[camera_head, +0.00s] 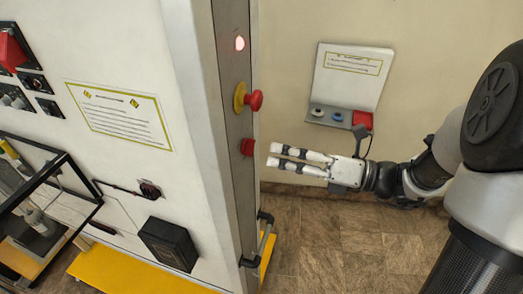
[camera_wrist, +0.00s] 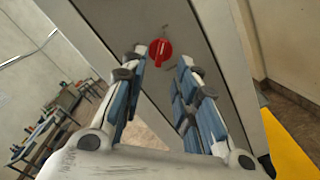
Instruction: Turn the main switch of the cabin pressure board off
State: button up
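The red rotary switch (camera_head: 247,147) sits low on the narrow grey metal edge panel (camera_head: 229,75) of the board in the head view. In the wrist view the same round red knob (camera_wrist: 160,50) shows ahead, between and just beyond my fingertips, on the grey panel. Its raised grip looks roughly upright there. My gripper (camera_head: 271,156) points left at the switch from the right, with a small gap between fingertips and knob. In the wrist view my gripper (camera_wrist: 161,64) is open, its two fingers apart with nothing between them.
Above the switch is a red mushroom button (camera_head: 255,100) on a yellow base, and higher a lit red lamp (camera_head: 239,43). A wall panel (camera_head: 345,85) with small knobs and a red block stands behind my gripper. A handle bar (camera_head: 263,235) sticks out below.

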aim_at(249, 147)
jog(key=x, duration=0.5)
jog(key=shift+c, duration=0.6)
grip_shut()
